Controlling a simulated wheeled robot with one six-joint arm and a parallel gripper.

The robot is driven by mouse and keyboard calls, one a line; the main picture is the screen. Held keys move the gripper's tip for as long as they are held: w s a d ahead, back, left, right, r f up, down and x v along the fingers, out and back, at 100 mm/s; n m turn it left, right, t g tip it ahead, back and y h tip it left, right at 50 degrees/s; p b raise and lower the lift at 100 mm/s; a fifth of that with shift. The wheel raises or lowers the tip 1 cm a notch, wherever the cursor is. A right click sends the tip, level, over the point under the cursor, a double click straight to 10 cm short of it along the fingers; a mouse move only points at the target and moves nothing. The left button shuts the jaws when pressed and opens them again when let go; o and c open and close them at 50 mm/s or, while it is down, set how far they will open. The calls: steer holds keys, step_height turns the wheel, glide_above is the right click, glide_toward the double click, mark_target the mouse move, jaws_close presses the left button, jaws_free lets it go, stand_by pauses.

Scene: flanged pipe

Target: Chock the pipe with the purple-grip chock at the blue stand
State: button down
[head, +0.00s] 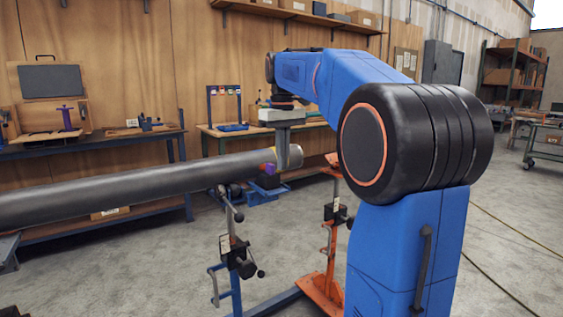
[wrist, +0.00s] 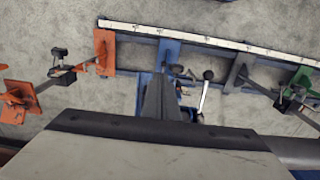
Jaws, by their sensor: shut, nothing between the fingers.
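The grey pipe (head: 120,187) runs from the left edge to mid-picture in the head view; part of it shows at the lower right of the wrist view (wrist: 297,150). A small purple piece (head: 269,168), perhaps the chock's grip, shows by the pipe's right end; its chock body cannot be made out. The blue stand (head: 236,290) is under the pipe near that end, and a blue support plate shows in the wrist view (wrist: 167,55). My gripper (head: 284,166) is shut and empty, pointing down by the pipe's end; its fingers also show in the wrist view (wrist: 160,85).
An orange stand (head: 325,285) is right of the blue one. The wrist view shows a white-marked rail (wrist: 200,38) and a green stand part (wrist: 301,80). A bench (head: 100,142) on the left holds another purple item (head: 66,118). Floor at front right is clear.

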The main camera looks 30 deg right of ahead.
mark_target(269, 173)
steer(key=shift+w+a+f, duration=0.1)
steer(key=shift+w+f, duration=0.55)
steer(key=shift+f, duration=0.65)
steer(key=shift+w+f, duration=0.7)
steer(key=shift+f, duration=0.6)
steer(key=shift+w+a+f, duration=0.1)
steer(key=shift+w+f, duration=0.55)
steer(key=shift+f, duration=0.65)
steer(key=shift+w, duration=1.95)
steer(key=shift+s, duration=0.1)
